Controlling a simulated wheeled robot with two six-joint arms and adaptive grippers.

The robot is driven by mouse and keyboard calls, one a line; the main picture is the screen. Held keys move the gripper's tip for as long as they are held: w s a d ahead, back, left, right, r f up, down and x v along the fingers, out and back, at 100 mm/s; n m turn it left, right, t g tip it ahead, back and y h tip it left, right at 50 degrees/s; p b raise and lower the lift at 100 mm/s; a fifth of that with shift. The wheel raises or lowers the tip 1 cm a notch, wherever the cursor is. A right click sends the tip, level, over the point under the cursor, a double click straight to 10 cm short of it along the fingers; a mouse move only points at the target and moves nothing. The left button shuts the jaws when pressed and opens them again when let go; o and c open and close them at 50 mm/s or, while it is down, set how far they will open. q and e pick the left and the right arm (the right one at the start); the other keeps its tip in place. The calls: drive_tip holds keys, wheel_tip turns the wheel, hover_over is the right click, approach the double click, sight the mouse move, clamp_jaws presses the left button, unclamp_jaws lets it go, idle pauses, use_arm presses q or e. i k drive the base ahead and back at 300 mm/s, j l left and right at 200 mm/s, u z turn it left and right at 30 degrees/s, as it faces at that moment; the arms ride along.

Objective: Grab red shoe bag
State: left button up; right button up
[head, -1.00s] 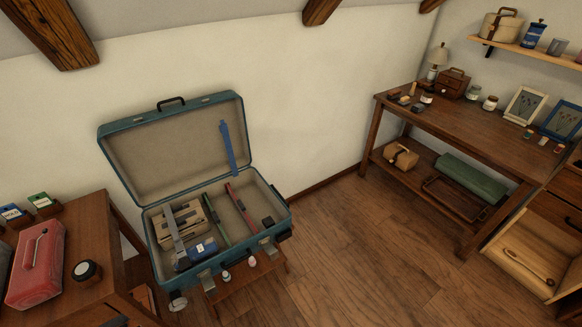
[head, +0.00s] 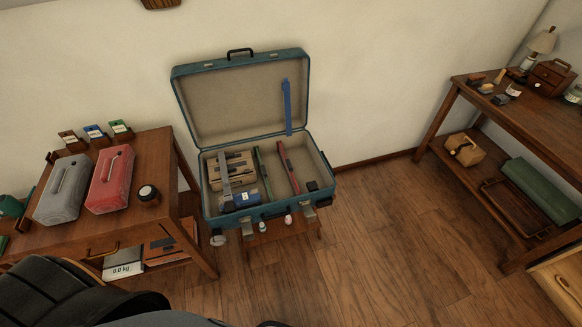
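The red shoe bag (head: 111,178) lies on the wooden table at the left in the head view, with a handle along its top. A grey bag of the same shape (head: 64,188) lies just left of it. An open teal suitcase (head: 240,99) stands to the right of the table, with items in its divided base. Neither of my grippers is in view.
A small dark round jar (head: 148,194) stands right of the red bag, near the table edge (head: 176,222). Several small card holders (head: 94,132) line the table's back. A scale reading 0.0 kg (head: 124,268) sits below. Open floor (head: 385,235) lies between the suitcase and the right-hand table (head: 520,125).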

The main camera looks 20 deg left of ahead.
sight(109, 190)
drive_tip(key=u, duration=2.05)
